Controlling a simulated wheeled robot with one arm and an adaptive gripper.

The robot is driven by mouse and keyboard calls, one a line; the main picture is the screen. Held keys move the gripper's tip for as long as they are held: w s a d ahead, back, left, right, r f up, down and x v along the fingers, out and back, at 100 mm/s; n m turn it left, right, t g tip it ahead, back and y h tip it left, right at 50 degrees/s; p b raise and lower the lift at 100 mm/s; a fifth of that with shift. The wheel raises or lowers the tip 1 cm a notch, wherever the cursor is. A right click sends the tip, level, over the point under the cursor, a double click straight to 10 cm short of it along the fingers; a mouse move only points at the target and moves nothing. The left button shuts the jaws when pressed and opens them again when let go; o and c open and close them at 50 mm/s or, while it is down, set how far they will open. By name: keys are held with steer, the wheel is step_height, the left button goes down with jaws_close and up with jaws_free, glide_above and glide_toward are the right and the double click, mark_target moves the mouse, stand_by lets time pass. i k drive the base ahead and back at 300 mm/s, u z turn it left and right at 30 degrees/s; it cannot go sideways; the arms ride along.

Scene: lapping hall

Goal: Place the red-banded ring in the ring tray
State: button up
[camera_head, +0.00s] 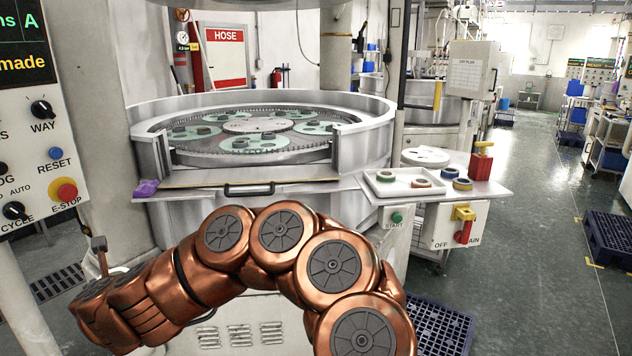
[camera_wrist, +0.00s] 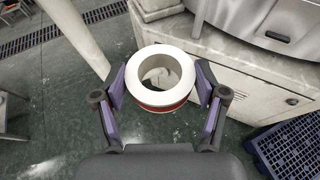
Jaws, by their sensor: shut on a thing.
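The red-banded ring (camera_wrist: 160,96) is thick and white, with a red band low on its outer side. My gripper (camera_wrist: 160,84) is shut on it in the wrist view, one purple-padded finger on each side. The ring is held above the dark green floor, beside the machine's pale base. In the head view my arm reaches to the left and the ring cannot be made out. The ring tray (camera_head: 376,190), shallow and white, sits on the side shelf at the machine's right. Two rings, one greenish (camera_head: 385,177) and one reddish-orange (camera_head: 421,183), lie in it.
Two more rings, one blue (camera_head: 449,173) and one yellow and blue (camera_head: 462,184), lie on the shelf right of the tray. The round lapping machine (camera_head: 260,105) fills the middle; a control panel (camera_head: 40,130) stands left.

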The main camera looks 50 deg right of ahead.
mark_target(390, 188)
steer(key=z, duration=0.05)
steer(key=i, duration=0.95)
steer(key=z, duration=2)
